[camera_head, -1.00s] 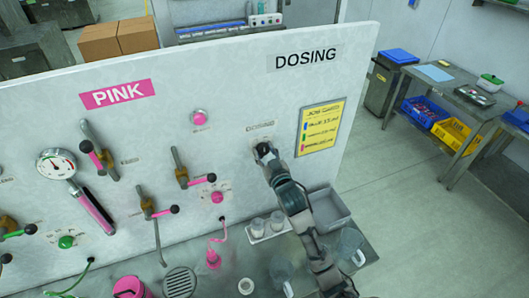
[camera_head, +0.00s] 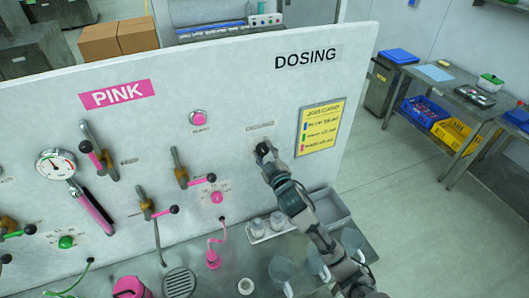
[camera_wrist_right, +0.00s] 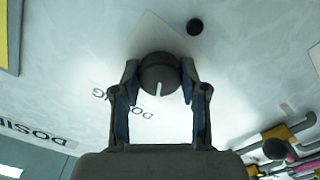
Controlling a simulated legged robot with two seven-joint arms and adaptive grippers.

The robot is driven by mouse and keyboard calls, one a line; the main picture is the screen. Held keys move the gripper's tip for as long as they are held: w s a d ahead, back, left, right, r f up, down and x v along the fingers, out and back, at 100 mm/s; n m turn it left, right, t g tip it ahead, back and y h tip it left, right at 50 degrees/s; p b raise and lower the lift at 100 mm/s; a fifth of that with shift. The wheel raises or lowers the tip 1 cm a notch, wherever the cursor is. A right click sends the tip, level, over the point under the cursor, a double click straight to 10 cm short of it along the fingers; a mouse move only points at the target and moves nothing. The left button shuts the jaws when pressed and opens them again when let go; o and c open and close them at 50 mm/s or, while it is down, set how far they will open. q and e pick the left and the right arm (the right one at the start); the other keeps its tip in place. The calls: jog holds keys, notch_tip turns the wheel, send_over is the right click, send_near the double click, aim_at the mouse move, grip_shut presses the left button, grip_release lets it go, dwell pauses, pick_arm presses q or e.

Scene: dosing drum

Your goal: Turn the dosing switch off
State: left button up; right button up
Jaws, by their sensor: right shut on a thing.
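The dosing switch (camera_wrist_right: 160,76) is a dark round knob with a pale mark line on the white panel (camera_head: 235,100), below the small dosing label (camera_head: 260,126). In the right wrist view it sits between the two fingers of my right gripper (camera_wrist_right: 160,88), and its pale line points toward the gripper's palm. In the head view my right gripper (camera_head: 264,153) is at the panel and covers most of the switch. It is shut on the switch. My left gripper is not in view.
A yellow notice (camera_head: 321,127) hangs right of the switch. Pink-handled valves (camera_head: 181,170) and a pink button (camera_head: 198,117) are on the panel's left. Clear jugs (camera_head: 282,269) and a grey bin (camera_head: 330,209) stand on the bench below my right arm.

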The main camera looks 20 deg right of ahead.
jog(key=shift+d+r, duration=0.1)
jog(key=o, duration=1)
jog(key=shift+o, duration=0.7)
jog(key=shift+w, duration=0.25)
jog(key=shift+s, duration=0.1)
jog(key=s, duration=1.1)
jog(key=shift+s+a+f, duration=0.25)
jog(key=shift+s+a, duration=0.1)
jog(key=shift+s, duration=0.05)
